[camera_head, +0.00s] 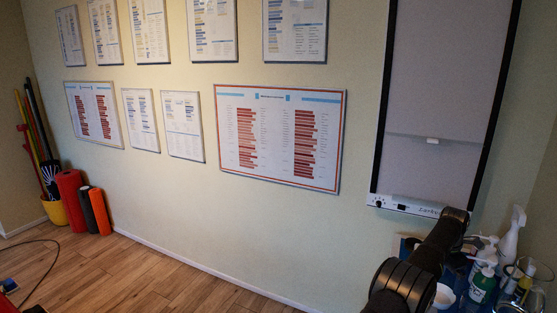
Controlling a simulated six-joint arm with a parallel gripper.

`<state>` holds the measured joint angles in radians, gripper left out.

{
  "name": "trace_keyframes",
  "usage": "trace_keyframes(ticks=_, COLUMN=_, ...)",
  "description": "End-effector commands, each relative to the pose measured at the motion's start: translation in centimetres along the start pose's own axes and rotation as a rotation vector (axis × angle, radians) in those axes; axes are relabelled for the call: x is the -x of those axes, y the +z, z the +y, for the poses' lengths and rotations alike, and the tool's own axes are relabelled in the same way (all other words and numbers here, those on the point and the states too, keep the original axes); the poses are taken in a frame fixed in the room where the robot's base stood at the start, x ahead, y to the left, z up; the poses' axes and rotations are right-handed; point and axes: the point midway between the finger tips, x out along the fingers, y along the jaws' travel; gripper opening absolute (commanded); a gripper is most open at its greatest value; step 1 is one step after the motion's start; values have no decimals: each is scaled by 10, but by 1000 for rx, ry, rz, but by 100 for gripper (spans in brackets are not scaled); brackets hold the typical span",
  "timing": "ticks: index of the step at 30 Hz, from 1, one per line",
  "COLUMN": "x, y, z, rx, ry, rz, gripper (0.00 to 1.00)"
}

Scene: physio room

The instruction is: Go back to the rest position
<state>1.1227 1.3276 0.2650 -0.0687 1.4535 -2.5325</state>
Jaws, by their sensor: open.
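My black arm shows at the lower right of the head view, rising from the bottom edge toward the light panel on the wall. My gripper cannot be made out; it is out of the picture or hidden behind the arm links. No object is visibly held.
Beside my arm, a blue surface holds a white bowl (443,296), a green-labelled bottle (482,284), a white spray bottle (512,234) and other containers. A light panel (440,85) hangs behind.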

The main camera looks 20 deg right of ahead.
Motion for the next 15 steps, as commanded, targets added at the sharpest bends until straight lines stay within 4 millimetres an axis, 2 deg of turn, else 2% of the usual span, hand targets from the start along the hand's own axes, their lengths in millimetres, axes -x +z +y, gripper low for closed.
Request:
trace_keyframes(ticks=12, x=-85, y=0, z=0, rx=-1, ry=0, rz=-1, gripper=100)
trace_keyframes(ticks=15, x=-61, y=4, z=1, rx=-1, ry=5, rz=-8, gripper=100)
